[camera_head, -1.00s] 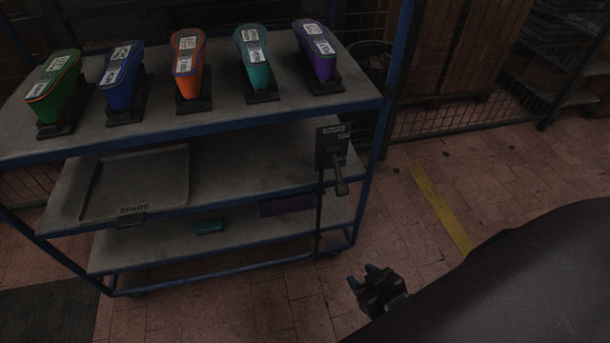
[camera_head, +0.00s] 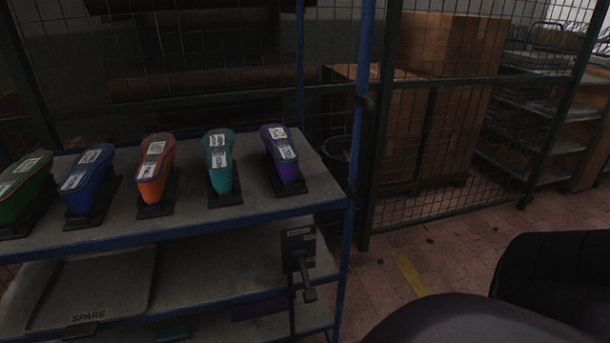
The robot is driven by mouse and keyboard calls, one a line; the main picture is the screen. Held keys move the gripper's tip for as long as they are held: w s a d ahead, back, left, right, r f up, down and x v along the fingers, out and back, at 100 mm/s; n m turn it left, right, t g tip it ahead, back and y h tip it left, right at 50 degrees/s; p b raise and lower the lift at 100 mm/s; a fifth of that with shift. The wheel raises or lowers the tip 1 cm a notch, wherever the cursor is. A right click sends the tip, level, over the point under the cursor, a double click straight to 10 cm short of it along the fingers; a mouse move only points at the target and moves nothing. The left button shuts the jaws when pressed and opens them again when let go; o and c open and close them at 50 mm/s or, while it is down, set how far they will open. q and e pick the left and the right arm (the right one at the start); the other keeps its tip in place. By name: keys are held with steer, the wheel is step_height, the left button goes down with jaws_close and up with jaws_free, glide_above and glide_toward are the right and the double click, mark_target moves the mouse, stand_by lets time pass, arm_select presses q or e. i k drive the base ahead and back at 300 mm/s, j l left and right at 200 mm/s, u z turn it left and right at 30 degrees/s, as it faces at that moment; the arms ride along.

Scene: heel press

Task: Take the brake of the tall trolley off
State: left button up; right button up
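The tall trolley (camera_head: 348,222) has a blue frame and grey shelves, and it fills the left and middle of the head view. Its brake plate (camera_head: 298,240) is dark, with a small label too blurred to read. It sits at the right end, below the top shelf. The brake lever (camera_head: 308,292) hangs down from the plate, and a thin dark rod runs below it. The foot of the trolley and its wheels are out of view. Neither of my grippers is in view.
Several coloured shoe forms stand on the top shelf, the purple one (camera_head: 283,160) nearest the brake. A grey tray marked SPARE (camera_head: 95,290) lies on the shelf below. A mesh fence (camera_head: 450,150) stands behind. Red floor (camera_head: 385,270) lies to the right.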

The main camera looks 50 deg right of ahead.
mark_target(310, 295)
steer(key=k+l+u, duration=0.1)
steer(key=l+u, duration=0.25)
steer(key=k+l+u, duration=0.4)
steer(key=l+u, duration=0.3)
steer(key=k+l+u, duration=0.1)
steer(key=u, duration=0.3)
steer(key=k+l+u, duration=0.15)
steer(key=u, duration=0.25)
steer(key=k+l+u, duration=0.2)
steer(key=u, duration=0.25)
steer(key=k+l+u, duration=0.15)
steer(key=u, duration=0.25)
steer(key=k+l+u, duration=0.1)
steer(key=k+u, duration=0.45)
steer(key=k, duration=0.25)
steer(key=k+l+z, duration=0.15)
steer(key=k, duration=0.7)
steer(key=k+l+z, duration=0.35)
steer(key=k+z, duration=0.15)
steer(key=k, duration=0.2)
steer(key=k+l+z, duration=0.1)
steer(key=k+l, duration=0.25)
steer(key=k+l+z, duration=0.15)
steer(key=k+l, duration=0.2)
steer(key=l, duration=0.25)
